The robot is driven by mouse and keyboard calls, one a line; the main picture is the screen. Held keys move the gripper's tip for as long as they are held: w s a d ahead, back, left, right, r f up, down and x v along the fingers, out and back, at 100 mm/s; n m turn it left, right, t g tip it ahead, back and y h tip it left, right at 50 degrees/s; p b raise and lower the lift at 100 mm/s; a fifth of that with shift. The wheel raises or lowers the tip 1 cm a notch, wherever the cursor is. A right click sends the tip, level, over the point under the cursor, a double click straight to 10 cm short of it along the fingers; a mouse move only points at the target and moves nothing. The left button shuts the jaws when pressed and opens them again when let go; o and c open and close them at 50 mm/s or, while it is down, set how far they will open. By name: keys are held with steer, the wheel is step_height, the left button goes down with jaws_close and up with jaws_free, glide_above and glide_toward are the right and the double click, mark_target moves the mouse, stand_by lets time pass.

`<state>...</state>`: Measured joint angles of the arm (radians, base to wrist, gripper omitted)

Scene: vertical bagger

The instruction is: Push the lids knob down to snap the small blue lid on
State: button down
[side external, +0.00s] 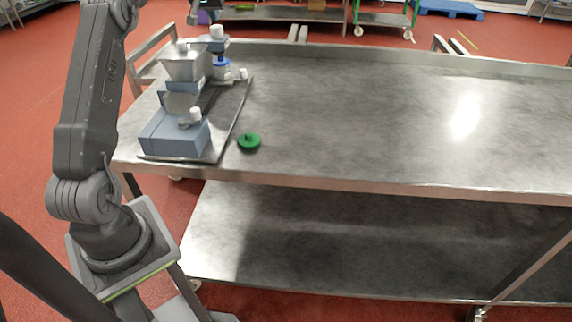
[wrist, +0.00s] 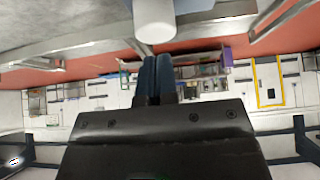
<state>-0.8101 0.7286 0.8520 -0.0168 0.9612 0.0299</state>
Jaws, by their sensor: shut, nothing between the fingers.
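The vertical bagger (side external: 182,108) stands on a dark tray at the left end of the steel table, with a grey hopper and blue-grey blocks. A small blue lid (side external: 221,64) shows at a pale container behind the hopper; I cannot tell how it is seated. My gripper (wrist: 155,62) is shut and empty, its dark fingers together in the wrist view. A white cylindrical part (wrist: 153,18) is just beyond the fingertips; contact is unclear. The blue lid cannot be made out in the wrist view.
A green knobbed lid (side external: 249,141) lies on the table just right of the tray (side external: 239,106). White knobs (side external: 217,32) stick out from the bagger. The middle and right of the table (side external: 390,120) are clear. A raised rim runs along the back.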

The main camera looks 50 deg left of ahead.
steer(key=shift+f, duration=1.25)
stand_by(0.8)
steer(key=shift+r, duration=3.1)
steer(key=d+r+m+h, duration=0.1)
steer(key=d+r+m, duration=0.3)
steer(key=d, duration=1.4)
steer(key=s+d+r+t+h, duration=0.1)
steer(key=s+d, duration=0.3)
steer(key=d, duration=0.3)
steer(key=s+d+h, duration=0.1)
steer(key=s+d, duration=0.2)
steer(key=d, duration=0.4)
steer(key=s+d+f+m, duration=0.1)
steer(key=s+d+f, duration=0.3)
steer(key=s, duration=0.3)
steer(key=s+d+f+m+h, duration=0.1)
steer(key=s+d+f+m, duration=0.1)
steer(key=s+d+f, duration=0.2)
steer(key=s+d+f+m, duration=0.2)
steer(key=s+d+f, duration=0.2)
steer(key=s+d, duration=0.4)
steer(key=shift+s+d+h, duration=0.3)
steer(key=shift+s+h, duration=0.1)
steer(key=shift+s, duration=0.75)
